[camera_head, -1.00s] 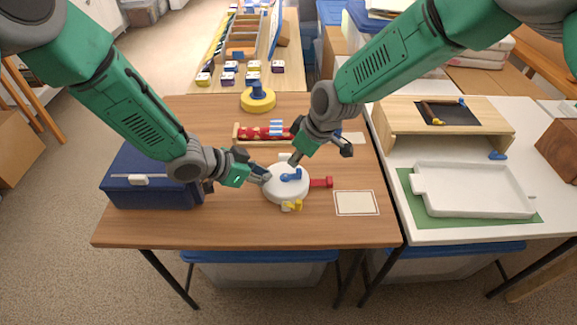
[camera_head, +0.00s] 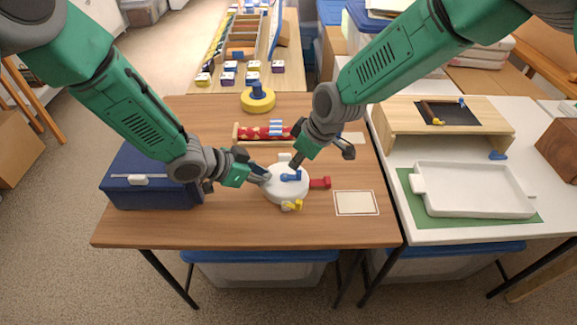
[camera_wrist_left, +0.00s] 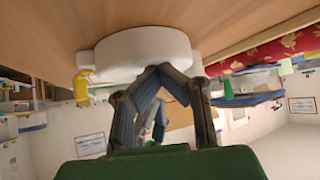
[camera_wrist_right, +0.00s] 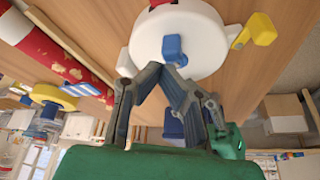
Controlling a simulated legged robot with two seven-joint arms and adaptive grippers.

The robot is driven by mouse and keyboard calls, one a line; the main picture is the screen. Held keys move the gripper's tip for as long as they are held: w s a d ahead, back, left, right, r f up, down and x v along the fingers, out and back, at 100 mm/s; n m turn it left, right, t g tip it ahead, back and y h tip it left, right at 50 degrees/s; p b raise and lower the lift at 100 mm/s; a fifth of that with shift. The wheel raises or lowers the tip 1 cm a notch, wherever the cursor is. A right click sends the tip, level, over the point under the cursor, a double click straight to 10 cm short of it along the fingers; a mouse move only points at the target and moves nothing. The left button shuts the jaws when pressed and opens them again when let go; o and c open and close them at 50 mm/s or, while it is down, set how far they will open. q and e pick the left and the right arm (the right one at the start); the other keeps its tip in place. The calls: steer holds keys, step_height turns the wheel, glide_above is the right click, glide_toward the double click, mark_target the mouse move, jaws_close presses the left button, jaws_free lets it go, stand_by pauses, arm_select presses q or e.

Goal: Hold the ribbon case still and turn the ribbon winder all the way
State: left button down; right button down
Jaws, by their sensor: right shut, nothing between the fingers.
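The ribbon case is a round white disc (camera_head: 275,193) lying flat on the wooden desk, with red (camera_head: 320,183), yellow (camera_head: 291,205) and white (camera_head: 285,157) tabs around its rim. The winder is a blue crank (camera_head: 291,176) on top; it also shows in the right wrist view (camera_wrist_right: 172,46). My left gripper (camera_head: 265,176) is at the case's left side; in the left wrist view its tips (camera_wrist_left: 156,70) meet by the case wall. My right gripper (camera_head: 295,164) is shut and empty, its tips (camera_wrist_right: 163,70) close beside the crank. Whether they touch it is unclear.
A dark blue box (camera_head: 150,190) stands left of the case, under my left arm. A red patterned roll (camera_head: 262,132) on a wooden holder and a yellow spool (camera_head: 258,101) lie behind. A framed card (camera_head: 356,203) lies at right. The desk's front strip is clear.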

mark_target(291, 201)
steer(key=shift+s+d, duration=0.3)
steer(key=shift+s, duration=0.05)
steer(key=shift+s+d+f, duration=0.15)
steer(key=shift+s, duration=0.3)
stand_by(0.4)
steer(key=shift+s+r, duration=0.3)
steer(key=shift+s, duration=0.25)
stand_by(0.4)
steer(key=shift+s+f, duration=0.15)
steer(key=shift+s, duration=0.6)
steer(key=shift+s+f, duration=0.15)
steer(key=shift+s, duration=0.55)
stand_by(0.6)
steer(key=shift+s+a, duration=0.25)
steer(key=shift+s, duration=0.8)
steer(key=shift+s+a, duration=0.25)
steer(key=shift+s, duration=0.75)
stand_by(1.2)
steer(key=shift+w, duration=0.15)
